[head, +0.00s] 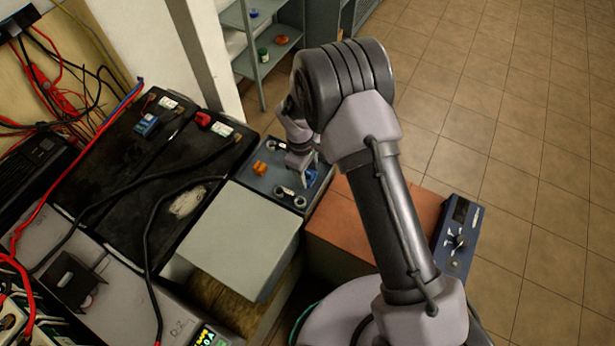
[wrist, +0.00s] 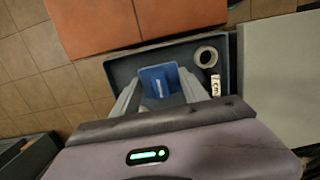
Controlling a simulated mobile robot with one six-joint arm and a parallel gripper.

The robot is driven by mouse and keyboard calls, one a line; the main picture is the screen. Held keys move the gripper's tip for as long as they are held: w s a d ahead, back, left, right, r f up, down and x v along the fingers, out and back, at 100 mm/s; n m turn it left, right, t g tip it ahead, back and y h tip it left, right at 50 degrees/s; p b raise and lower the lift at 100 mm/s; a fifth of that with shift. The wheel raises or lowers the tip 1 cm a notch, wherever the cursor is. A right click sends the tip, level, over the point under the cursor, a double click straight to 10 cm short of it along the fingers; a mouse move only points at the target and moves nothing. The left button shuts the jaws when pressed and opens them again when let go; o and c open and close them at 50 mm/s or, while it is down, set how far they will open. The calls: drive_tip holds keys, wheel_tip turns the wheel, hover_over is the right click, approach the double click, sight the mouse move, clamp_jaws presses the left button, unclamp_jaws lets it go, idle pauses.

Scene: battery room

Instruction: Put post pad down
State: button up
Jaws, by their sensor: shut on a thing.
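My gripper (wrist: 158,92) is shut on a small blue block-like piece, which I take to be the post pad (wrist: 157,78). In the wrist view the piece sits between the two fingers, over the dark blue-grey tray (wrist: 121,70). In the head view my gripper (head: 303,163) is low over the right part of the tray (head: 262,184), with the blue pad (head: 311,177) at its tip. I cannot tell whether the pad touches the tray floor. My wrist hides part of the tray.
The tray also holds an orange piece (head: 260,168) and a ring with a white tag (wrist: 206,57). A pale grey box top (head: 240,240) and an orange-brown surface (head: 345,215) adjoin it. Black batteries (head: 150,185) with cables stand left. A blue instrument (head: 458,235) lies right.

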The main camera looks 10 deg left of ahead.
drive_tip(key=shift+f, duration=0.85)
drive_tip(key=shift+r, duration=0.25)
drive_tip(key=shift+f, duration=0.15)
drive_tip(key=o, duration=1.4)
drive_tip(key=r+p, duration=0.1)
drive_tip(key=r, duration=0.3)
drive_tip(key=a+r+p, duration=0.1)
drive_tip(key=r+p, duration=0.1)
drive_tip(key=r, duration=0.2)
drive_tip(key=r+p, duration=0.2)
drive_tip(key=r, duration=0.2)
drive_tip(key=shift+w+a+r, duration=0.15)
drive_tip(key=shift+w+r, duration=0.05)
drive_tip(key=shift+w, duration=0.1)
